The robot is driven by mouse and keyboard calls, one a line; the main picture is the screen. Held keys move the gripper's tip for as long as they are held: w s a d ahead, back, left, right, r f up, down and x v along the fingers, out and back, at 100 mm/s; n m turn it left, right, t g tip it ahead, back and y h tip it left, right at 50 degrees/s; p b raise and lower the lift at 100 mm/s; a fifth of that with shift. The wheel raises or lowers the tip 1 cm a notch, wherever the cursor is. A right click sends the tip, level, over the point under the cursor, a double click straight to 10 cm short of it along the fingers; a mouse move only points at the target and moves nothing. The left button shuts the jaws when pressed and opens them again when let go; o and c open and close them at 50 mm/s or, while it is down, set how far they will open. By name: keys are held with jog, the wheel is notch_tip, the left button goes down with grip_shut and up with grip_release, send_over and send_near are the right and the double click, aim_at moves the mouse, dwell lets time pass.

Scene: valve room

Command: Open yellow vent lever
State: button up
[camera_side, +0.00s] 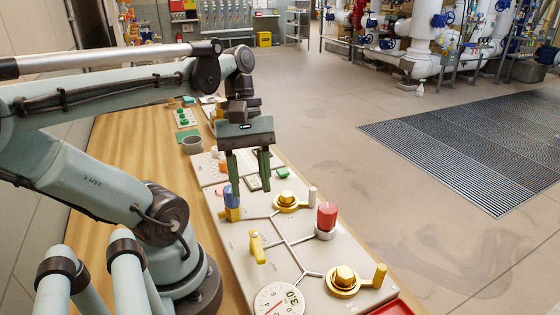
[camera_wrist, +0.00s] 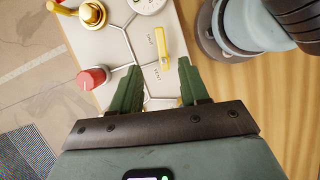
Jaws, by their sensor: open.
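The yellow vent lever (camera_side: 257,247) stands on the pale panel (camera_side: 238,260), left of the grey pipe lines. In the wrist view the yellow lever (camera_wrist: 161,47) lies just beyond the fingertips, with small "SHUT" and "VENT" lettering beside it. My gripper (camera_side: 250,178) hangs with its green fingers down above the panel, farther back than the lever in the side view. In the wrist view my gripper (camera_wrist: 158,75) is open and empty, its two fingers apart, the lever lined up between them and not touched.
A blue-topped yellow fitting (camera_side: 231,203) stands near the fingers. A red knob (camera_side: 326,219), brass valves (camera_side: 286,200) and a round gauge (camera_side: 279,299) crowd the panel. My arm base is left of the panel on the wooden table (camera_side: 125,150).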

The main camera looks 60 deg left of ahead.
aim_at(259, 252)
jog(key=x, duration=1.2)
jog(key=shift+a, duration=0.1)
jog(key=shift+c, duration=0.2)
grip_shut()
